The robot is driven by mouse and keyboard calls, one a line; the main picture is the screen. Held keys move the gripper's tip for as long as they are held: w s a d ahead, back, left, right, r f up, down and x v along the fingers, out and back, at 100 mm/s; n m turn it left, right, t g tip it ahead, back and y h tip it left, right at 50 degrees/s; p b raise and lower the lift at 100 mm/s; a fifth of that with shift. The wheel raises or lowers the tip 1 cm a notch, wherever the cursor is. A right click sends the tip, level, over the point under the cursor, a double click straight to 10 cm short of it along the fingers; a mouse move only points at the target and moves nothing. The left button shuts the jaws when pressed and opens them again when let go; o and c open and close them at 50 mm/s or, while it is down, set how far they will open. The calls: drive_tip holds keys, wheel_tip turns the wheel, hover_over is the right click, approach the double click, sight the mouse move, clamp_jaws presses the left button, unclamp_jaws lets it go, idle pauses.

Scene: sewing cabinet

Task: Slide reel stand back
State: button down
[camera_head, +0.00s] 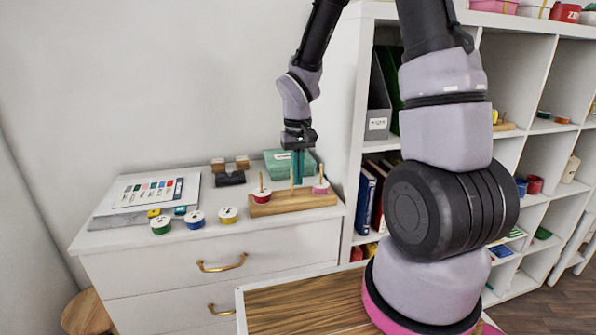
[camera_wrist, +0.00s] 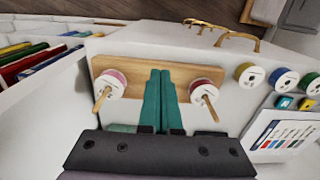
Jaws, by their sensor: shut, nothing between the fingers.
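The reel stand (camera_head: 290,204) is a wooden bar with upright pegs on the white cabinet top, near its right end. A red-and-white reel (camera_head: 262,196) sits on its left peg and a pink-and-white reel (camera_head: 321,187) on its right peg. The middle peg (camera_head: 291,180) looks bare. My gripper (camera_head: 299,180) has teal fingers pointing down, shut and empty, at the middle of the stand. In the wrist view the fingers (camera_wrist: 160,76) overlap the stand's bar (camera_wrist: 140,67) between both reels and hide the middle peg. I cannot tell whether they touch the stand.
A green box (camera_head: 277,159) stands behind the stand. A black object (camera_head: 231,178) and small wooden blocks (camera_head: 243,162) are left of it. Loose green (camera_head: 160,226), blue (camera_head: 195,220) and yellow (camera_head: 228,216) reels lie to the left, near a colour card (camera_head: 148,194). A shelf (camera_head: 345,120) rises at right.

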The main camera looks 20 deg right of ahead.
sight(294, 199)
wheel_tip(294, 199, down, 6)
drive_tip(key=w, duration=0.3)
drive_tip(key=shift+f, duration=0.35)
drive_tip(key=shift+w, duration=0.5)
drive_tip(key=w, duration=1)
drive_tip(key=shift+w+a, duration=0.1)
drive_tip(key=shift+w, duration=0.05)
